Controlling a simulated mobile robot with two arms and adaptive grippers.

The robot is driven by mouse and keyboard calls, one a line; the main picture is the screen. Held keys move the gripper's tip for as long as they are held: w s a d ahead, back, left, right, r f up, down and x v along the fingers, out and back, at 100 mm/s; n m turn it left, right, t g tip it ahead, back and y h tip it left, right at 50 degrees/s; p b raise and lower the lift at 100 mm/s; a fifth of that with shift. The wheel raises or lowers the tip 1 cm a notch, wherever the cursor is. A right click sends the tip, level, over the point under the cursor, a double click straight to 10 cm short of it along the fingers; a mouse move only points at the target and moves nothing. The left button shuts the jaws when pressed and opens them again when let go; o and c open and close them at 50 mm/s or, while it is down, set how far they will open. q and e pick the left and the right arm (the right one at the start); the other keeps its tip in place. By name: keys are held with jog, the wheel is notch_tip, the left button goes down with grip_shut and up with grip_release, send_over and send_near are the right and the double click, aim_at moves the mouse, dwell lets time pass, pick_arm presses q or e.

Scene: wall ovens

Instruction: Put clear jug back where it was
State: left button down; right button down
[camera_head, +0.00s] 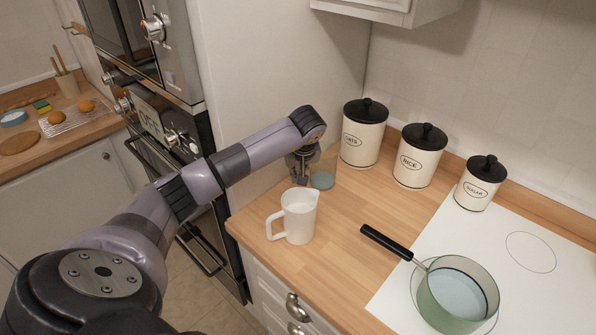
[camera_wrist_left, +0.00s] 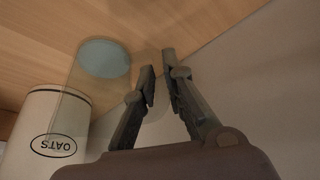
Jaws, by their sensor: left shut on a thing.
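The clear jug (camera_head: 323,178) is a see-through vessel with a bluish base, at the back left of the wooden counter by the tall side panel. In the left wrist view its bluish base (camera_wrist_left: 104,58) shows against the wood. My left gripper (camera_head: 303,177) is at the jug's left side, shut on it; its fingers also show in the left wrist view (camera_wrist_left: 158,70). The jug looks upright, its base at or just above the counter; I cannot tell whether it touches. My right gripper is out of view.
A white jug (camera_head: 298,216) stands in front of the clear jug. The oats canister (camera_head: 362,140) is just behind it, with rice (camera_head: 418,160) and sugar (camera_head: 480,187) canisters further right. A black-handled green glass pan (camera_head: 457,297) sits on the white hob. Mid-counter is clear.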

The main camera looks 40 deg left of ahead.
pick_arm(q)
jog(key=c, duration=1.7)
grip_release()
jog(key=shift+f, duration=0.1)
jog(key=shift+o, duration=0.2)
jog(key=shift+r, duration=0.35)
jog(key=b+v, duration=0.2)
jog(key=v, duration=0.9)
jog(key=shift+s+r, duration=0.25)
jog(key=shift+r, duration=0.05)
jog(key=shift+d, duration=0.1)
